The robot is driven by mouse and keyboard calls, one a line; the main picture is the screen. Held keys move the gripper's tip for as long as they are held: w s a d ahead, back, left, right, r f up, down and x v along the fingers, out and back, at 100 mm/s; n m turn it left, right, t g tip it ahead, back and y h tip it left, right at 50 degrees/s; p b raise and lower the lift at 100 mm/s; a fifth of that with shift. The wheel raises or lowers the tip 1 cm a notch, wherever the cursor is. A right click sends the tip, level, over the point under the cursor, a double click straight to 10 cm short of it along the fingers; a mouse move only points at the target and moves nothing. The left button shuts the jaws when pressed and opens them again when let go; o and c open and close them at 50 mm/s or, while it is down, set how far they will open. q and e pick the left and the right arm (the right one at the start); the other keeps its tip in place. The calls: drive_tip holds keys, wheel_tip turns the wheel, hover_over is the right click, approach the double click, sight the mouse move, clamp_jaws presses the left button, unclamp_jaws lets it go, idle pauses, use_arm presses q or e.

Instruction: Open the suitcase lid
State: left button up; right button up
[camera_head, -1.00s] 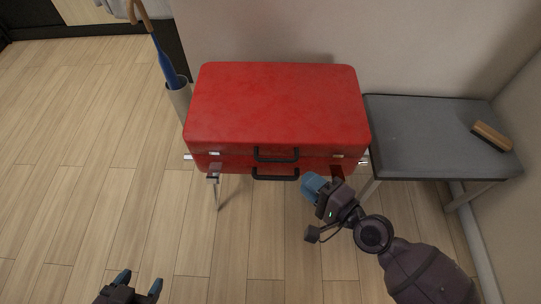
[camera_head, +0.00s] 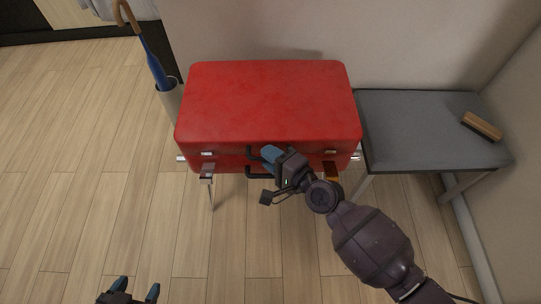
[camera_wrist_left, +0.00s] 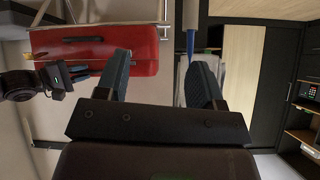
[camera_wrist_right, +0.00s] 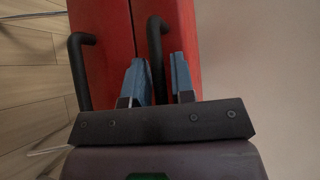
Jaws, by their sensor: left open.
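The red suitcase (camera_head: 268,100) lies flat on a stand, its lid down. It has an upper black handle (camera_head: 296,148) and a lower black handle (camera_head: 256,175) at the front, with a latch on each side. My right gripper (camera_head: 270,154) is at the upper handle. In the right wrist view its blue fingers lie on either side of the upper handle (camera_wrist_right: 155,40), drawn fairly close together; whether they grip it is unclear. The lower handle (camera_wrist_right: 80,70) is outside the fingers. My left gripper (camera_head: 136,290) is open and empty, low at the front left, away from the suitcase.
A grey bench (camera_head: 430,125) with a wooden brush (camera_head: 481,126) stands to the right of the suitcase. A holder (camera_head: 171,98) with a blue umbrella (camera_head: 154,60) stands at the left. The wall is close behind. The wooden floor in front is clear.

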clamp_jaws()
drive_tip(key=shift+r, duration=0.1)
